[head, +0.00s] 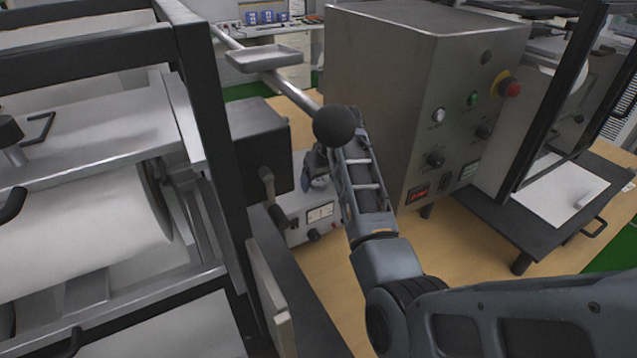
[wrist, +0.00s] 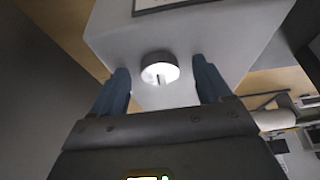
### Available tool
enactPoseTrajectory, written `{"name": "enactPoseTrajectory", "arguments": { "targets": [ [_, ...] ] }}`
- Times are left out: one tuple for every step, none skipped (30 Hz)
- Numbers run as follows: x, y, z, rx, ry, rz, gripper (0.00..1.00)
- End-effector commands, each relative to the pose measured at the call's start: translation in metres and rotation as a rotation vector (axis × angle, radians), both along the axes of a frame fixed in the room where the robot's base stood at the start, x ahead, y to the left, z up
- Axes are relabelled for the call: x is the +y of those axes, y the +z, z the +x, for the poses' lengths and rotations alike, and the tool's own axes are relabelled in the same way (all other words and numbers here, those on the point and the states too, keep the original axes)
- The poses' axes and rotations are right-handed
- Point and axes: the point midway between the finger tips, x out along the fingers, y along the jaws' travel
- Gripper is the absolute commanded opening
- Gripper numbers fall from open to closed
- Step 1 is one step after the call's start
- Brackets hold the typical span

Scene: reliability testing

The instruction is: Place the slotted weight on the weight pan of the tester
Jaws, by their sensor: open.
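The slotted weight (wrist: 159,68) is a short, round metal disc with a slot in its bright top. In the wrist view it sits on a light grey surface, ahead of and between the two fingers. My gripper (wrist: 165,88) is open and holds nothing. In the head view my gripper (head: 316,168) is low, above the grey box with a meter, and the weight (head: 319,183) shows small just under it, partly hidden. A shallow rectangular metal tray, apparently the weight pan (head: 264,57), is on a slanting bar, up and left of my gripper.
A tall steel control cabinet (head: 408,95) with knobs and a red button stands close right of my arm. A dark box (head: 258,145) and a framed roller machine (head: 85,220) crowd the left.

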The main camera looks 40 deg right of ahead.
Motion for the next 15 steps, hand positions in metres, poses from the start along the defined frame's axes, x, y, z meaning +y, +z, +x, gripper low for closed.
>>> {"name": "enactPoseTrajectory", "arguments": {
  "targets": [
    [0.0000, 0.0001, 0.0000, 0.000, 0.000, 0.000, 0.77],
    [0.0000, 0.0001, 0.0000, 0.000, 0.000, 0.000, 0.76],
    [0.0000, 0.0001, 0.0000, 0.000, 0.000, 0.000, 0.72],
    [0.0000, 0.0002, -0.0001, 0.000, 0.000, 0.000, 0.69],
    [0.0000, 0.0002, 0.0000, 0.000, 0.000, 0.000, 0.66],
    [0.0000, 0.0002, 0.0000, 0.000, 0.000, 0.000, 0.62],
    [0.0000, 0.0002, 0.0000, 0.000, 0.000, 0.000, 0.59],
    [0.0000, 0.0002, -0.0001, 0.000, 0.000, 0.000, 0.56],
    [0.0000, 0.0003, -0.0001, 0.000, 0.000, 0.000, 0.53],
    [0.0000, 0.0003, -0.0001, 0.000, 0.000, 0.000, 0.50],
    [0.0000, 0.0003, 0.0000, 0.000, 0.000, 0.000, 0.47],
    [0.0000, 0.0003, -0.0001, 0.000, 0.000, 0.000, 0.43],
    [0.0000, 0.0003, 0.0000, 0.000, 0.000, 0.000, 0.40],
    [0.0000, 0.0003, 0.0000, 0.000, 0.000, 0.000, 0.37],
    [0.0000, 0.0003, 0.0000, 0.000, 0.000, 0.000, 0.33]
  ]
}}
